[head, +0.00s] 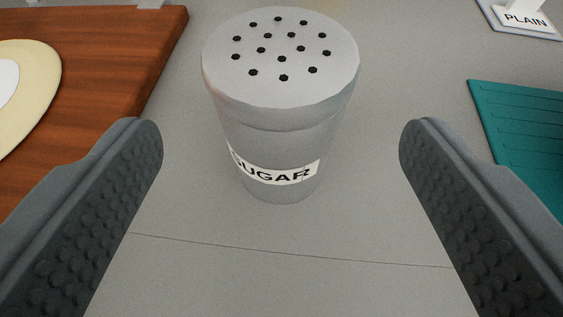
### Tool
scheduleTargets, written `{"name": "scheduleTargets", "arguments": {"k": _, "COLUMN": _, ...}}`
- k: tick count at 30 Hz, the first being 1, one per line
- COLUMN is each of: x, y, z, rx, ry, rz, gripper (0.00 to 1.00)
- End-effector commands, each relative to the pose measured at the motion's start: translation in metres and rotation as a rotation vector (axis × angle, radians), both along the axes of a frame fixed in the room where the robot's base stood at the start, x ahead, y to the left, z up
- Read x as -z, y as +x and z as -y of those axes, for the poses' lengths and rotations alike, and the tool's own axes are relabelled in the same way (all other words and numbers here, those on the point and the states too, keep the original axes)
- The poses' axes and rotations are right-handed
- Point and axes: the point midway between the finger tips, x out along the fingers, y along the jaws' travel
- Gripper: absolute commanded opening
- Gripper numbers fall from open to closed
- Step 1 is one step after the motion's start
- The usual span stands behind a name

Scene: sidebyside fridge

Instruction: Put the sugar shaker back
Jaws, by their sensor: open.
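The sugar shaker (275,125) stands upright on the grey surface (370,230) in the upper middle of the head view. It is grey, with a wide pierced top and a white label reading "SUGAR". My gripper (281,145) is open, with one dark ribbed finger on each side of the picture. The shaker shows between the fingertips or just beyond them, with a gap on both sides. The fingers do not touch it.
A brown wooden board (120,75) with a pale round item (45,75) lies at left. A teal ridged mat (525,140) lies at right. A white sign reading "PLAIN" (525,19) is at top right. Grey surface around the shaker is clear.

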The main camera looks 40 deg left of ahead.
Motion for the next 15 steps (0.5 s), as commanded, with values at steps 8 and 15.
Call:
{"name": "scheduleTargets", "arguments": {"k": 8, "x": -0.022, "y": -0.038, "z": 0.036, "rx": 0.003, "ry": 0.0, "rz": 0.002, "gripper": 0.78}}
{"name": "scheduleTargets", "arguments": {"k": 15, "x": -0.036, "y": -0.064, "z": 0.059, "rx": 0.003, "ry": -0.001, "rz": 0.001, "gripper": 0.78}}
